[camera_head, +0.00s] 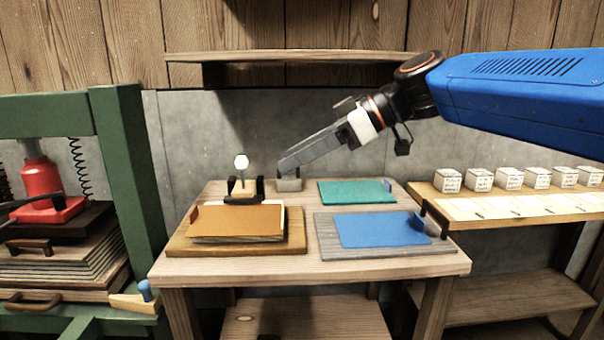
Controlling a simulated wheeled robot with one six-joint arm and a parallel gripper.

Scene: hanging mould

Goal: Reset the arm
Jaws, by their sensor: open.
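My gripper (286,163) reaches in from the right on my blue arm. Its grey fingers point left and slightly down, above the back of the wooden table (300,268). Nothing shows between the fingers. From this side they overlap, so the gap is hard to see. A small grey block (290,184) is just below the fingertips in the picture; I cannot tell how far apart they are in depth.
The table holds an orange-brown sheet (238,221) on a board, a green sheet (355,192), a blue sheet (383,229) and a white-knobbed stand (243,183). A green press (130,160) stands left. A side bench (520,212) with several small boxes stands right. A shelf (290,56) hangs above.

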